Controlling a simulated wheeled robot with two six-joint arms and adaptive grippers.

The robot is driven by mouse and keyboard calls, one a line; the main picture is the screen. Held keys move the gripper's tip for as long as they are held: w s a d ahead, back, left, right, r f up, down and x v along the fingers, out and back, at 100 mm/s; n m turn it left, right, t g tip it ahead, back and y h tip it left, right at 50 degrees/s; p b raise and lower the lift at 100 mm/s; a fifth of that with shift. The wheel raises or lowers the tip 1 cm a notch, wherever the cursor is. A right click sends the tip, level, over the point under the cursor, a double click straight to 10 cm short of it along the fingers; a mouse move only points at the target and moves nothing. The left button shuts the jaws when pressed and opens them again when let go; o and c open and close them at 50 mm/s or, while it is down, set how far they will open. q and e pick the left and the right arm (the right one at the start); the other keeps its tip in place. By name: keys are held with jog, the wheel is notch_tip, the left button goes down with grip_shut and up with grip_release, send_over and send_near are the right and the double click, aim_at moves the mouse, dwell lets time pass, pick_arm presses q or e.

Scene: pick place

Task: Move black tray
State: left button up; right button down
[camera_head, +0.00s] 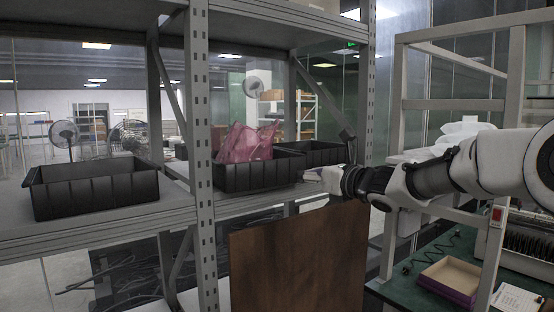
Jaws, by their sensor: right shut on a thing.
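A black tray (258,178) with a pink bag (247,143) in it stands on the grey shelf, right of the post. A second black tray (95,191) stands on the shelf at the left and looks empty. A third black tray (321,152) is partly hidden behind the one with the bag. My right gripper (329,179) comes in from the right, close to the right end of the middle tray. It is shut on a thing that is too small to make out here. My left gripper is out of view.
A grey perforated shelf post (200,150) stands between the left and middle trays. A brown panel (300,262) stands below the shelf edge. At the right are a rack with white bags (465,130) and a green bench with a shallow box (452,274).

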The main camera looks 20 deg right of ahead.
aim_at(270, 163)
jog(key=p+x, duration=0.5)
jog(key=x, duration=0.4)
jog(key=shift+w+a+r, duration=0.1)
jog(key=shift+w+a, duration=0.05)
jog(key=shift+a, duration=0.1)
jog(key=shift+w, duration=0.15)
jog(key=shift+a, duration=0.1)
